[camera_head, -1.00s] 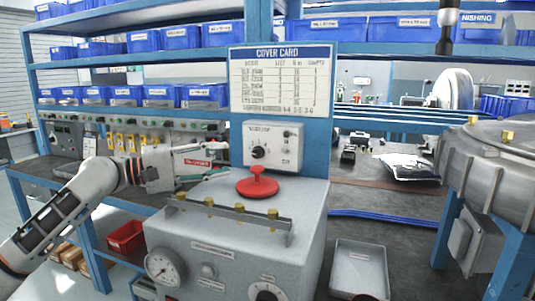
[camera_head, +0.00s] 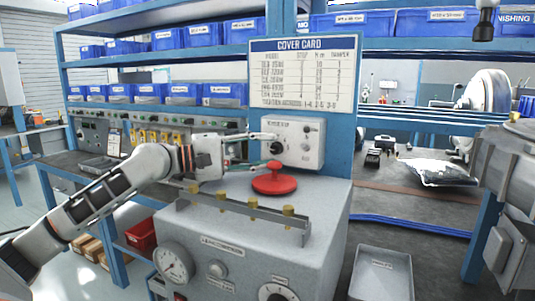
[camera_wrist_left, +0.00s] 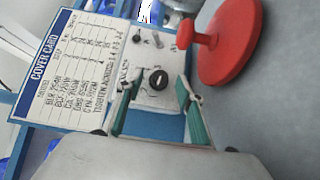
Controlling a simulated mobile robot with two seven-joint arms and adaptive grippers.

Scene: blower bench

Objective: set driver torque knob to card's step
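The white driver control box (camera_head: 307,152) is fixed to the blue post below the cover card (camera_head: 345,85). Its black torque knob (camera_head: 277,148) is on the box's left part. My left gripper (camera_head: 268,150) is at the box front, its fingers pointing at the knob. In the left wrist view, the gripper (camera_wrist_left: 158,84) is open, with the knob (camera_wrist_left: 158,80) seen between its two green-padded fingers; I cannot tell whether they touch it. The card (camera_wrist_left: 72,75) shows sideways there; its rows are too blurred to read surely.
A red round-handled cap (camera_head: 274,182) sits on the grey blower cabinet (camera_head: 235,235), just below the gripper. A rail with brass knobs (camera_head: 240,207) runs along the cabinet top. A dark tool (camera_head: 484,22) hangs at upper right. A grey tray (camera_head: 382,270) stands right of the cabinet.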

